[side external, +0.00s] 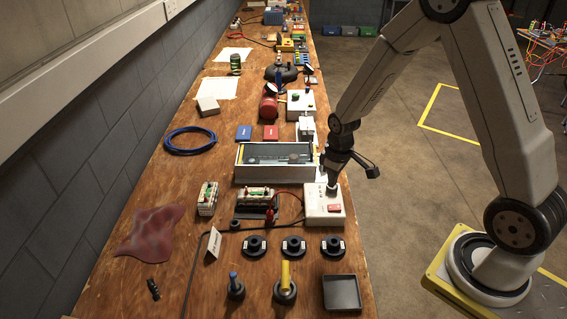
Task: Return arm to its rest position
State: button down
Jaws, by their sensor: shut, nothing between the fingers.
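My arm reaches over the right edge of the long wooden bench (190,255) from its base at the lower right. My gripper (331,188) points down at the white control box (316,214), right at or just above its upper part. The fingers are small and dark here, and they look closed with nothing held. I cannot tell whether the tips touch the box.
A framed display case (275,176) stands just behind the box. In front are several black round bases (293,246), a yellow post (285,276) and a black tray (342,293). A blue cable coil (190,140) lies left. Open floor (420,210) lies right of the bench.

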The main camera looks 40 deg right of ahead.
jog(key=s+a+r+m+t, duration=0.2)
jog(key=s+a+r, duration=0.6)
jog(key=s+r, duration=0.1)
jog(key=shift+s+r, duration=0.35)
jog(key=shift+s, duration=0.25)
